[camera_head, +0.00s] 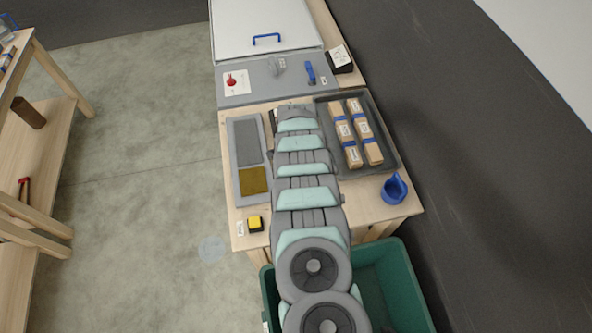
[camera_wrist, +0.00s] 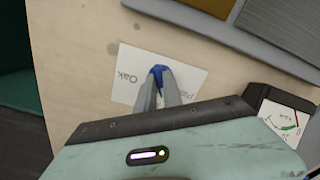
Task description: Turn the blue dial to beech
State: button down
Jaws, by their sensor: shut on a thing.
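The blue dial (camera_wrist: 158,70) shows in the wrist view between my fingertips, with only a small part visible. It sits over a white card (camera_wrist: 200,79) on the pale wooden bench. The card reads "Oak" on its left; the word on its right is partly hidden and I cannot read it in full. My gripper (camera_wrist: 160,82) is shut on the dial. My fingers hide most of the dial, so I cannot tell which word it points to. In the head view my arm covers the dial and the gripper.
A grey tray with grey and ochre pads (camera_head: 234,185) lies left of my arm. A dark tray of wooden blocks (camera_head: 391,160) and a blue holder (camera_head: 394,190) are on the right. A gauge (camera_wrist: 285,120) stands close to my gripper. A green bin (camera_head: 408,285) stands below.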

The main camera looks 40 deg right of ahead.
jog(key=m+b, duration=0.3)
jog(key=m, duration=0.1)
jog(key=shift+w+f, duration=0.1)
jog(key=shift+w, duration=0.05)
jog(key=shift+m+b, duration=0.75)
jog(key=shift+m, duration=0.25)
jog(key=c, duration=1.5)
grip_release()
jog(key=shift+r, duration=0.2)
notch_tip(320, 180, up, 11)
jog(key=shift+f, duration=0.15)
